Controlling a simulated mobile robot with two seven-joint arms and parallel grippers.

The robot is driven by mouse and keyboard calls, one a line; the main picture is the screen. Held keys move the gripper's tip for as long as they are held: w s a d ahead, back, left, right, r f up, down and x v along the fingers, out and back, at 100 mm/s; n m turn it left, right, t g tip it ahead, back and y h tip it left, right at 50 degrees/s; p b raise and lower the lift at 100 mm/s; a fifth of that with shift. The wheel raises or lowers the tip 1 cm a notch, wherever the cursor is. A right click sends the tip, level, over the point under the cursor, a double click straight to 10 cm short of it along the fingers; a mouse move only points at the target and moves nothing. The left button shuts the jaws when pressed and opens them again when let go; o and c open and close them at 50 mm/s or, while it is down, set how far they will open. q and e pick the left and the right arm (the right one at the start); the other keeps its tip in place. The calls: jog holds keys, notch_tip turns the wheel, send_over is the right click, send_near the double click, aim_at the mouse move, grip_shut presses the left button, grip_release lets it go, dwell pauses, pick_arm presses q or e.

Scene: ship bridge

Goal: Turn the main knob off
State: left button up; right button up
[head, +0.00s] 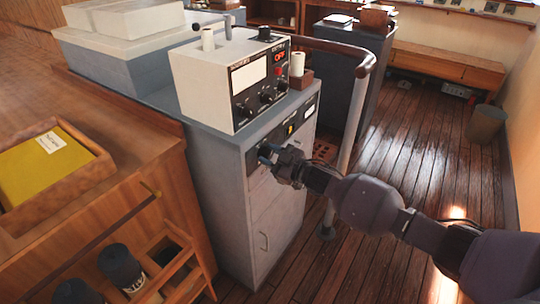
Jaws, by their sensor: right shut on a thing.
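My right gripper (268,154) comes in from the right and reaches the upper front panel of the blue-grey cabinet (228,146). Its fingers are shut on a knob on the left part of that panel, which I take to be the main knob. The fingers hide the knob, so I cannot see how it is turned. My left gripper is not in view.
A white instrument box (205,80) with dials and an orange display (280,73) stands on the cabinet. A grey pole with a brown handrail (352,114) stands close behind my right arm. A wooden desk with a yellow book (42,167) is at left. Wooden floor is open at right.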

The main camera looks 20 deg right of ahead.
jog(key=n, duration=0.4)
jog(key=shift+f+n, duration=0.1)
jog(key=shift+n, duration=0.2)
jog(key=n, duration=0.5)
jog(key=shift+y+b, duration=0.3)
jog(key=shift+b, duration=0.05)
jog(key=o, duration=0.9)
jog(key=shift+d, duration=0.15)
jog(key=v, duration=1)
jog(key=shift+s+d+p, duration=0.2)
jog(key=shift+s+p, duration=0.1)
jog(key=shift+p, duration=0.1)
